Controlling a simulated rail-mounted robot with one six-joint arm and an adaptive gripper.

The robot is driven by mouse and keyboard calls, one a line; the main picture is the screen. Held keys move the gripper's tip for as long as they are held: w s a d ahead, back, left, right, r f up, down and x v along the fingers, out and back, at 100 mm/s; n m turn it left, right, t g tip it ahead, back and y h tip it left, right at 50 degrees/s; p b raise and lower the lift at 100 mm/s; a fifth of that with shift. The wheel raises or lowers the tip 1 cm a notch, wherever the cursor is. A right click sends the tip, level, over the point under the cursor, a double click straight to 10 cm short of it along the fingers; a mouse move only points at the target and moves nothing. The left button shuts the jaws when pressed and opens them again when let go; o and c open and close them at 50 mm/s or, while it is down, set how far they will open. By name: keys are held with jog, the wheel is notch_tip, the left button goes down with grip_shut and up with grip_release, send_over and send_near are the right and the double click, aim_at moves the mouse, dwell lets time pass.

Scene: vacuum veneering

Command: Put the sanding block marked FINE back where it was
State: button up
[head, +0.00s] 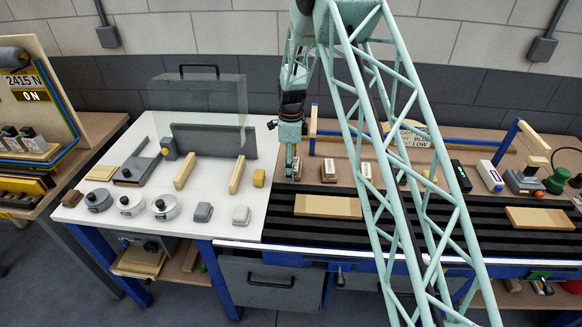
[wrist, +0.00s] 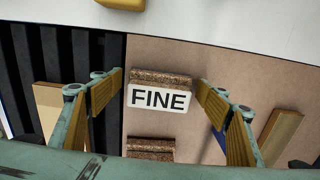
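The sanding block marked FINE (wrist: 159,97) has a white label with black letters and a brown, grainy body. In the wrist view it sits between my gripper's (wrist: 160,98) two wood-coloured finger pads, with a small gap on each side, so the gripper looks open. In the head view my gripper (head: 291,163) points down at the left end of the brown board (head: 318,150), beside the white table. The block (head: 297,170) there is partly hidden by my fingers. Whether it rests fully on the board is hard to tell.
Two similar labelled blocks stand to the right, one nearer (head: 329,170) and one farther (head: 366,170); the nearer also shows in the wrist view (wrist: 150,147). Black slats (head: 275,212) lie in front. The white table (head: 215,190) holds tins and strips.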

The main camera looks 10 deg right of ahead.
jog(key=shift+r, duration=0.15)
notch_tip(320, 180, up, 12)
dwell(1.1)
jog(key=shift+r, duration=0.1)
dwell(0.6)
